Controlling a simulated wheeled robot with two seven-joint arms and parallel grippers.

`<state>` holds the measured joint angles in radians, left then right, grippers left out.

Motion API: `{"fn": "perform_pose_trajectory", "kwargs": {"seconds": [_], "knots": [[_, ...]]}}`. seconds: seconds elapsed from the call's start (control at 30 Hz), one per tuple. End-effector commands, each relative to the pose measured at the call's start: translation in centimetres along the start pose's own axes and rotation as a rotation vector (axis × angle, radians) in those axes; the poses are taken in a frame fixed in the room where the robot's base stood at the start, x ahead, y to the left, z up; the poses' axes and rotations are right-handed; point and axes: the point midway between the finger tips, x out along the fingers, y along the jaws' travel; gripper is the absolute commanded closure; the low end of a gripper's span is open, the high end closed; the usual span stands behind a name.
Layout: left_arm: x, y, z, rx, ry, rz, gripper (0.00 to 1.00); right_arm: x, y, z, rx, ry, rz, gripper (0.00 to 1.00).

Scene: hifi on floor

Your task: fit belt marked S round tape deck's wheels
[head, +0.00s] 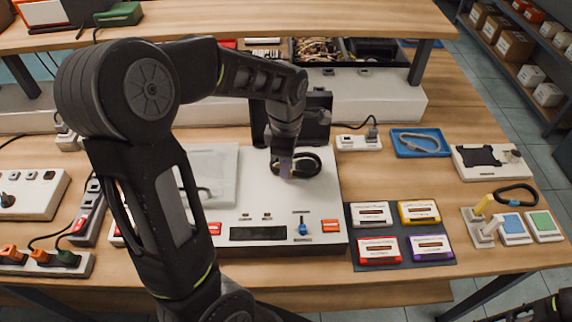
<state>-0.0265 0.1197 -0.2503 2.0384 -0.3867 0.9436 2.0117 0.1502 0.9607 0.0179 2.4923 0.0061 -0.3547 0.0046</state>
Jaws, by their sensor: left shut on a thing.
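The white tape deck (262,213) stands on the table in the middle of the head view, with a dark raised part at its back. My left gripper (287,168) reaches down over the deck's top and is shut on a black belt (316,158). The belt forms a small loop around and beside the fingertips, low over the deck. The wheels are hidden by the gripper and belt, so I cannot tell whether the belt is round them. No S mark is readable.
A blue tray (402,151) holds a pale loop. Another dark loop (515,188) is at a small stand on the right. Several cassettes (379,251) lie on a dark mat right of the deck. Power strips (45,262) and cables lie left. A raised shelf (250,20) crosses behind.

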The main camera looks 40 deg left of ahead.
Motion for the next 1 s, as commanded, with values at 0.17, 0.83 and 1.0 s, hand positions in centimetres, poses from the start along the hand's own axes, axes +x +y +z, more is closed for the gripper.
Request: {"fn": "perform_pose_trajectory", "kwargs": {"seconds": [0.17, 0.83, 1.0], "knots": [[0.3, 0.0, 0.0, 0.000, 0.000, 0.000, 1.00, 0.2, 0.1, 0.0, 0.000, 0.000, 0.000, 0.64], [1.1, 0.0, 0.0, 0.000, 0.000, -0.001, 1.00, 0.8, 0.3, 0.0, 0.000, 0.000, 0.000, 0.64], [1.1, 0.0, 0.0, 0.000, 0.000, 0.000, 1.00, 0.8, 0.3, 0.0, 0.000, 0.000, 0.000, 0.64]]}}
